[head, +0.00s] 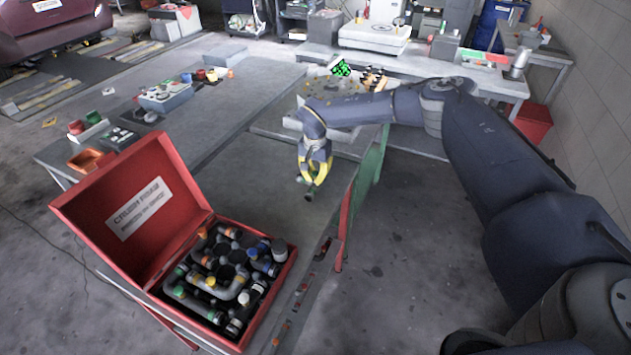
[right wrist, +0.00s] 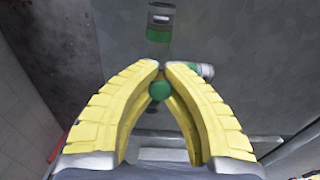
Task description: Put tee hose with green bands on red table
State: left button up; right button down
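My right gripper (head: 315,172) has yellow fingers and points down near the middle of the head view. It is closed around a dark grey hose piece with green ends, the tee hose with green bands (head: 310,191). In the right wrist view the fingertips (right wrist: 162,72) meet on the tee hose (right wrist: 158,34); a green end (right wrist: 159,90) shows between the fingers and another branch points right. Whether it touches anything below is unclear. No table that is clearly red shows; a red patch (head: 484,57) lies on the back right table. My left gripper is not in view.
An open red case (head: 135,205) full of pipe pieces stands at front left. A grey table (head: 215,105) with boxes and small parts is behind it. A red bin (head: 533,121) is at right.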

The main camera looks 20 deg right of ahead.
aim_at(315, 173)
jog(key=shift+f, duration=1)
jog(key=c, duration=1.6)
grip_release()
jog(key=shift+f, duration=0.1)
notch_tip(315, 173, up, 12)
jog(key=shift+s+r, duration=0.1)
jog(key=o, duration=1.6)
jog(key=shift+a, duration=0.1)
